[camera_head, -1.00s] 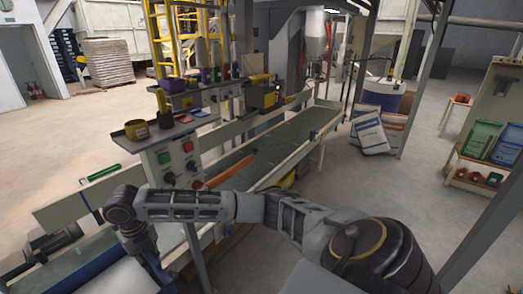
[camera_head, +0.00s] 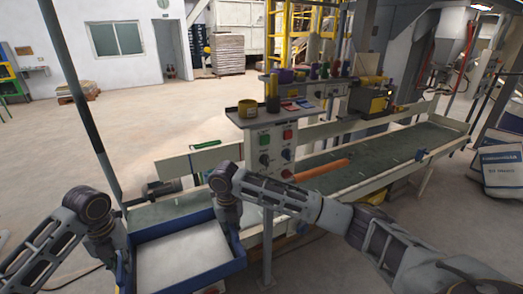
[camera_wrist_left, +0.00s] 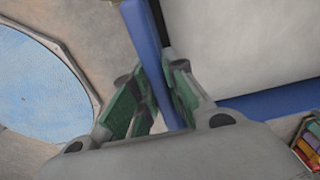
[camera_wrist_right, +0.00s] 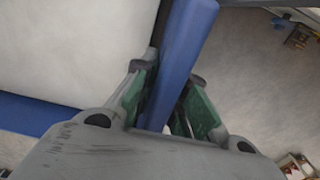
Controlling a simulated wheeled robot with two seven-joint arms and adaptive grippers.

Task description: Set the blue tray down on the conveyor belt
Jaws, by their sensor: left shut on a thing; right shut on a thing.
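The blue tray (camera_head: 172,224) has a pale flat inside and looks about level in the head view, in front of the left end of the conveyor belt (camera_head: 350,164). The gap between tray and belt cannot be judged. My left gripper (camera_head: 122,262) is shut on the tray's left wall, which runs between its green pads in the left wrist view (camera_wrist_left: 148,45). My right gripper (camera_head: 232,222) is shut on the right wall, also between the pads in the right wrist view (camera_wrist_right: 186,45). The fingertips are partly hidden in the head view.
A control panel (camera_head: 275,147) on a post stands at the belt's near side, close to my right arm. An orange bar (camera_head: 321,169) lies along the belt. Open floor lies beyond the belt at left.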

